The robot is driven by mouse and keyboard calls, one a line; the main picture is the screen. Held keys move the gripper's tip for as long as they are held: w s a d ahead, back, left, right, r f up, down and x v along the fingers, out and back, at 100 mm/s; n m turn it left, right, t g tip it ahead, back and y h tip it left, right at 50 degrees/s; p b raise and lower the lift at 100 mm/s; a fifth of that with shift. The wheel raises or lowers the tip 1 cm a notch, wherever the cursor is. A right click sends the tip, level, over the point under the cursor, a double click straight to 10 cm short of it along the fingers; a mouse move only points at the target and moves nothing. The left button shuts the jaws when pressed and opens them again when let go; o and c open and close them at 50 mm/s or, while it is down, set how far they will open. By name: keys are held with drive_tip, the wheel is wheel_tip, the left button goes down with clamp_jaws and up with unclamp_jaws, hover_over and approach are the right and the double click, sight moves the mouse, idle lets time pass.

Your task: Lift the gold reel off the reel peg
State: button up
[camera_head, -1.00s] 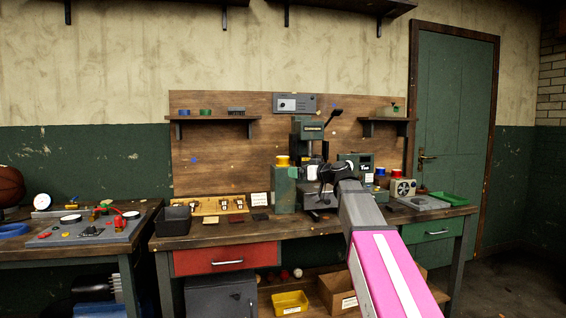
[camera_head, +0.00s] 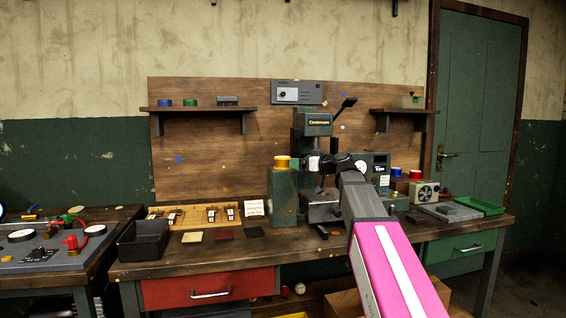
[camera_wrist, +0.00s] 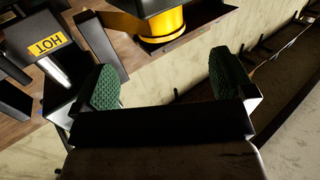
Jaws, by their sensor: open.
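The gold reel (camera_head: 282,162) sits on top of a green post-like box (camera_head: 284,196) on the workbench, left of the press. Its peg is hidden. In the wrist view my gripper (camera_wrist: 164,82) is open and empty, with two green ribbed pads apart. The gold reel (camera_wrist: 162,30) shows large beyond the pads at the top, outside the gap between them, apart from both.
The press (camera_head: 314,124) stands behind my gripper; a dark block with a HOT label (camera_wrist: 47,44) shows at the wrist view's left. A black bin (camera_head: 143,239), leather swatches and a white card (camera_head: 255,208) lie left. A green tray (camera_head: 478,205) is at right.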

sight(282, 160)
drive_tip(key=x, duration=0.5)
drive_tip(key=shift+w, duration=0.15)
drive_tip(key=shift+x, duration=2.9)
drive_tip(key=shift+c, duration=0.3)
drive_tip(key=c, duration=0.8)
